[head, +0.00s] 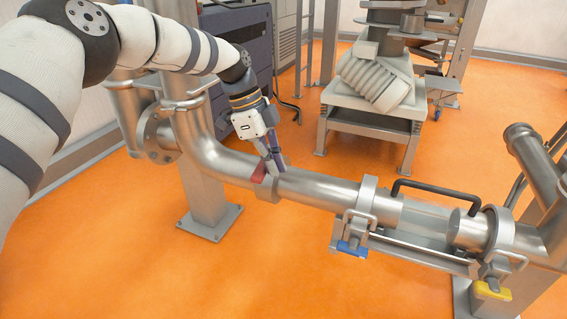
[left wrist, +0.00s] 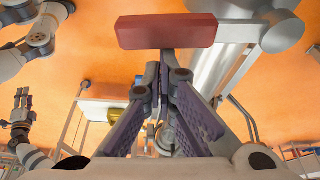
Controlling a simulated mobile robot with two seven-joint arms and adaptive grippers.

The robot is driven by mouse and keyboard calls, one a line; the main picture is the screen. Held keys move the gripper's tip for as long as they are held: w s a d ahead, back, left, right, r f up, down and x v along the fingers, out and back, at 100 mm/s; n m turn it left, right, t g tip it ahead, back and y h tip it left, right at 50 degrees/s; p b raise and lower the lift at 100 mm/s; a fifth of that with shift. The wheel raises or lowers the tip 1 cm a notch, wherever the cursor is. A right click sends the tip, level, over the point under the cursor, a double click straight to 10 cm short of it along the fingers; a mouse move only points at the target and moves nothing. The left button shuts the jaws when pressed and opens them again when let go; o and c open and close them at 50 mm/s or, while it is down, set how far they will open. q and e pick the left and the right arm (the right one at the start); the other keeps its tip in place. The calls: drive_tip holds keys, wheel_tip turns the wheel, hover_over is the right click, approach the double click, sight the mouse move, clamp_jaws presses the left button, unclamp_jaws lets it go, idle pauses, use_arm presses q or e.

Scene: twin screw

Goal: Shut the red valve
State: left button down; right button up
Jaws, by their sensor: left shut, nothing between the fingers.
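The red valve (head: 259,173) is a small red handle on the steel pipe, beside a collar left of the pipe's middle in the head view. In the left wrist view its handle (left wrist: 166,31) is a flat red bar lying crosswise, just past my fingertips. My left gripper (head: 277,163) points down at the pipe, right beside the handle. Its fingers (left wrist: 165,68) are shut with nothing between them. I cannot tell whether they touch the handle. My right gripper (left wrist: 22,100) shows small at the left of the left wrist view, away from the valve; its opening is unclear.
A blue valve handle (head: 352,248) and a yellow one (head: 493,290) sit further right along the pipework. A black bar handle (head: 436,187) rises above the pipe. A steel post (head: 200,190) stands at the left. The orange floor (head: 120,260) in front is clear.

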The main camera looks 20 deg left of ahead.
use_arm(q)
drive_tip(key=shift+s+a, duration=0.3)
drive_tip(key=shift+a, duration=0.45)
drive_tip(key=d+p, duration=0.1)
drive_tip(key=d, duration=0.3)
drive_tip(key=v, duration=1)
drive_tip(key=shift+w+b, duration=0.25)
drive_tip(key=shift+b, duration=0.05)
use_arm(e)
drive_tip(key=shift+w+a+r, duration=0.15)
drive_tip(key=shift+w+r, duration=0.05)
drive_tip(key=shift+w, duration=0.1)
